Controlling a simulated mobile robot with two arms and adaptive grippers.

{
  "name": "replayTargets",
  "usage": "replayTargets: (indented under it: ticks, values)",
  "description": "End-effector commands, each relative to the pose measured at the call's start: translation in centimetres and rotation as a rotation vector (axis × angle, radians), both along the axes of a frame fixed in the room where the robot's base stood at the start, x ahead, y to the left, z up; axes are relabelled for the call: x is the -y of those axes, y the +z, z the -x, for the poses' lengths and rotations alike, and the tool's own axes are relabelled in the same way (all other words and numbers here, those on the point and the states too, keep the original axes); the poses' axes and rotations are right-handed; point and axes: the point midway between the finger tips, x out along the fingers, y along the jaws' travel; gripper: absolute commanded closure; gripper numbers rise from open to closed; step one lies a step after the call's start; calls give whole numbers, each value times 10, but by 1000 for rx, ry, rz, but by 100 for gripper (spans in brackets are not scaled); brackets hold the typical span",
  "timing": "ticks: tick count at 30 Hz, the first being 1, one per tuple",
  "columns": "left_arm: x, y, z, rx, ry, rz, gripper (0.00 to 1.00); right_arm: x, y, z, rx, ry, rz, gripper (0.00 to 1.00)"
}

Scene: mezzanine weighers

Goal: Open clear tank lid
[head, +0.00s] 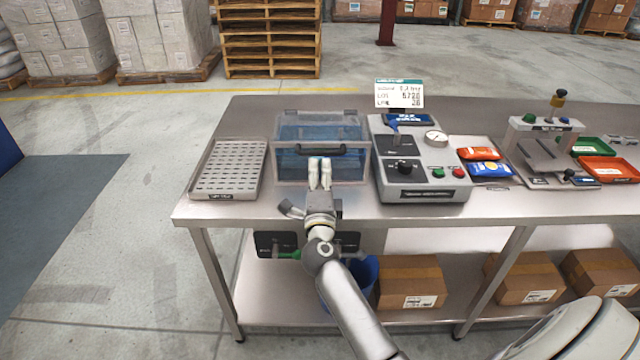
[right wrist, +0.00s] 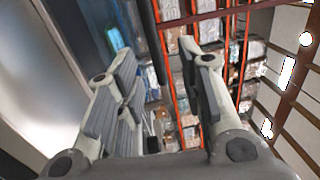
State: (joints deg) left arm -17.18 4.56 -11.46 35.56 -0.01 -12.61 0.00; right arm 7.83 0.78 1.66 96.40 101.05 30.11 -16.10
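The clear tank (head: 290,168) stands on the steel bench, with blue showing through its walls. Its clear lid (head: 320,127) looks closed and has a dark handle (head: 340,149) along the front edge. My right gripper (head: 320,160) is in front of the tank, its fingertips just below the handle in the head view. In the right wrist view my right gripper (right wrist: 165,72) has its fingers apart, with a dark bar (right wrist: 157,50) between them; I cannot tell whether this is the handle or whether they touch it. My left gripper is not in view.
A perforated tray (head: 230,168) sits left of the tank. A grey control unit (head: 420,185) with a gauge stands close on its right. Packets (head: 478,154) and a small press (head: 540,140) are farther right. Cardboard boxes (head: 410,275) are on the lower shelf.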

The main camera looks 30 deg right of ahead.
Motion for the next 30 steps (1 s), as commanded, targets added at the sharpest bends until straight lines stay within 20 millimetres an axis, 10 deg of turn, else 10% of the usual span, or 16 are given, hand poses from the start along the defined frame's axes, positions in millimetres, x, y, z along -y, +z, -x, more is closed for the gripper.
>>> replayTargets:
  ticks: [30]
  values:
    - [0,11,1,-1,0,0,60,-17,-6,27,-1,0,1,65]
